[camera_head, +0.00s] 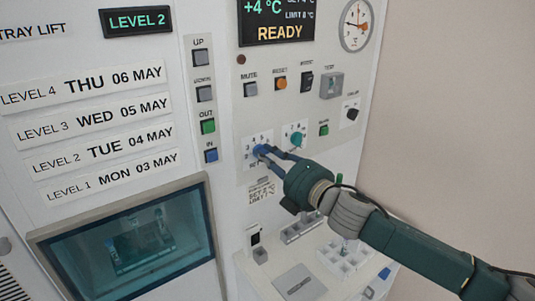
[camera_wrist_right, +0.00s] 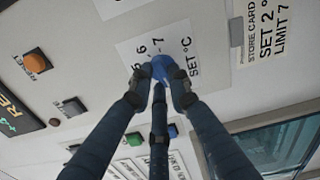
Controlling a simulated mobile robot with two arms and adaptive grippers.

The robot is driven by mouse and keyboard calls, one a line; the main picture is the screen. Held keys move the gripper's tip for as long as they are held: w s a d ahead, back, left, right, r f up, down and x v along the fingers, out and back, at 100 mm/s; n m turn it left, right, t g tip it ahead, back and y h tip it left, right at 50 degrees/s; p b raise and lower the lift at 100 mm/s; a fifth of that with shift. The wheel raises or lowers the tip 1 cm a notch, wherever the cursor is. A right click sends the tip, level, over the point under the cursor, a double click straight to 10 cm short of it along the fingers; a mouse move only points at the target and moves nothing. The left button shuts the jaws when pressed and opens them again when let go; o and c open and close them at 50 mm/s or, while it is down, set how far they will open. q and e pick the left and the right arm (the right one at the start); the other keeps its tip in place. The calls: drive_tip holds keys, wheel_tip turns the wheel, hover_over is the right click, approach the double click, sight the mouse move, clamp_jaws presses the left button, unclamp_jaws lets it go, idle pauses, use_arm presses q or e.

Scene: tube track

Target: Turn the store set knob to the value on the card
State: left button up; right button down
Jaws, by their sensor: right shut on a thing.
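The blue set knob (camera_head: 260,149) is on a white label with numbers and "SET °C" on the panel; it also shows in the right wrist view (camera_wrist_right: 162,67). My right gripper (camera_head: 268,155) is shut on this knob, its fingers around it in the right wrist view (camera_wrist_right: 159,88). The knob's pointer is hidden by the fingers. The store card (camera_head: 262,191) sits below the knob and reads "SET 2 °C, LIMIT 7" in the right wrist view (camera_wrist_right: 268,38). The display (camera_head: 277,20) shows +4 °C, limit 8 °C and READY. My left gripper is not in view.
A teal knob (camera_head: 295,138) is just right of the blue knob. Orange (camera_head: 280,83), green (camera_head: 208,126) and blue (camera_head: 211,155) buttons and a gauge (camera_head: 355,24) are on the panels. A window (camera_head: 205,215) is lower left. A shelf with a white rack (camera_head: 345,262) is below.

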drive_tip(key=shift+f, duration=0.1)
idle(0.3)
drive_tip(key=c, duration=1.6)
unclamp_jaws()
drive_tip(key=shift+c, duration=0.2)
drive_tip(key=v, duration=1.2)
